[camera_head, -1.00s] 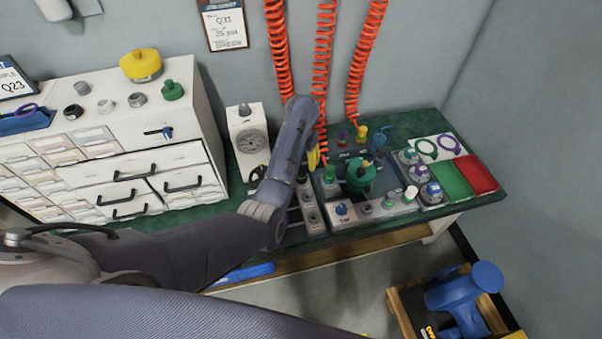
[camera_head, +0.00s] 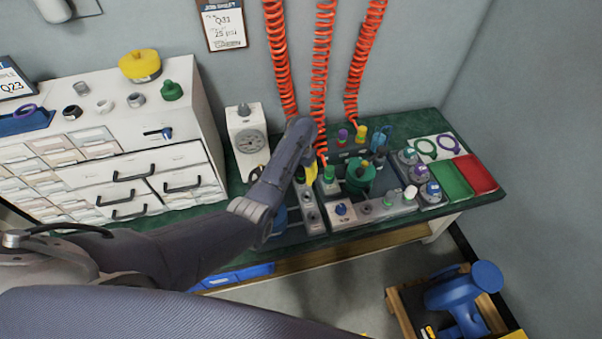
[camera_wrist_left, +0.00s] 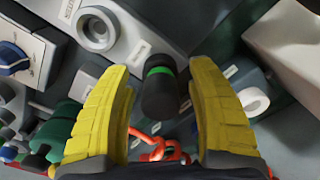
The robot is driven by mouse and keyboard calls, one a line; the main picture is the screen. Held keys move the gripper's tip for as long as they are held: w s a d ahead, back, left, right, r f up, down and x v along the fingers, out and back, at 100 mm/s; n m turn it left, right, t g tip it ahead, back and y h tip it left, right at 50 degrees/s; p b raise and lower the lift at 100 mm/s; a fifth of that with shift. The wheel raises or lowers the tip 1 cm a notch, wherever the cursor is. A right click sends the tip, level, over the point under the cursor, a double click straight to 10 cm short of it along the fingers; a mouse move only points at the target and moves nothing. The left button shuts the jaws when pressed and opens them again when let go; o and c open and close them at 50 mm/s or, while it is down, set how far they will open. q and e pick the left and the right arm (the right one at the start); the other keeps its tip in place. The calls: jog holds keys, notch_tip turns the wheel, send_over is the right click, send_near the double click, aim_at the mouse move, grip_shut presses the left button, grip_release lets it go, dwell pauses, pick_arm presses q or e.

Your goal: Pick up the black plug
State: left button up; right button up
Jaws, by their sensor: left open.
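The black plug (camera_wrist_left: 158,95) is a dark cylinder with a green band. In the left wrist view it stands between the two yellow fingers of my left gripper (camera_wrist_left: 161,68), with a gap on each side. The gripper is open and holds nothing. In the head view my left gripper (camera_head: 311,171) is low over the fixtures on the bench, with its fingers mostly hidden behind the wrist. A small dark piece (camera_head: 300,174) beside the fingers there may be the plug. My right gripper is not in view.
A green valve (camera_head: 360,176) and several small fittings crowd the bench just right of the gripper. Orange coiled hoses (camera_head: 320,70) hang behind. Green (camera_head: 451,180) and red (camera_head: 476,174) trays lie at the right.

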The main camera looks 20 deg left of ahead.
pick_arm(q)
grip_shut()
dwell(0.5)
